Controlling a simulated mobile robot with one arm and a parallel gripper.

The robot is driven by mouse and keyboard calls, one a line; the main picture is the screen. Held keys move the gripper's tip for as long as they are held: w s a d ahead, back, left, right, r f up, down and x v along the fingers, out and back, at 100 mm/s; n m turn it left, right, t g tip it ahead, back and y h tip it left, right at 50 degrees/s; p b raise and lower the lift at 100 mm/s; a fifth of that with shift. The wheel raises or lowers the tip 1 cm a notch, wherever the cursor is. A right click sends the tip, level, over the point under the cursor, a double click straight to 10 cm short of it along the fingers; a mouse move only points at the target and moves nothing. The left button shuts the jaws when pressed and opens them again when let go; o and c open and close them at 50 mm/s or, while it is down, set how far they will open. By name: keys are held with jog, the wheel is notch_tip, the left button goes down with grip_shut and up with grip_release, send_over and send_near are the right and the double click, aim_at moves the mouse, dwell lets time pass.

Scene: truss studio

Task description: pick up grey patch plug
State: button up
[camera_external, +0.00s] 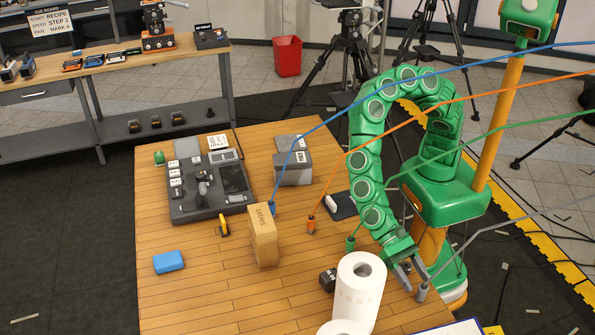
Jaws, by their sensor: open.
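The grey patch plug (421,294) stands upright near the right edge of the wooden table (205,290), with a grey cable rising from its top toward the right. My gripper (414,279) is open and points down close to the plug. One finger is left of the plug and the other is just above and behind it. I cannot tell from this view whether the plug lies between the fingers or whether they touch it.
A paper towel roll (358,296) stands close left of my gripper. Green (350,243), orange (311,225) and blue (272,210) plugs trail cables over the table. A cardboard box (263,237) and control console (208,190) stand farther left.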

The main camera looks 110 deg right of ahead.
aim_at(425, 294)
jog(key=shift+x, duration=3)
jog(key=shift+s+r, duration=0.1)
jog(key=shift+c, duration=0.4)
jog(key=c, duration=1)
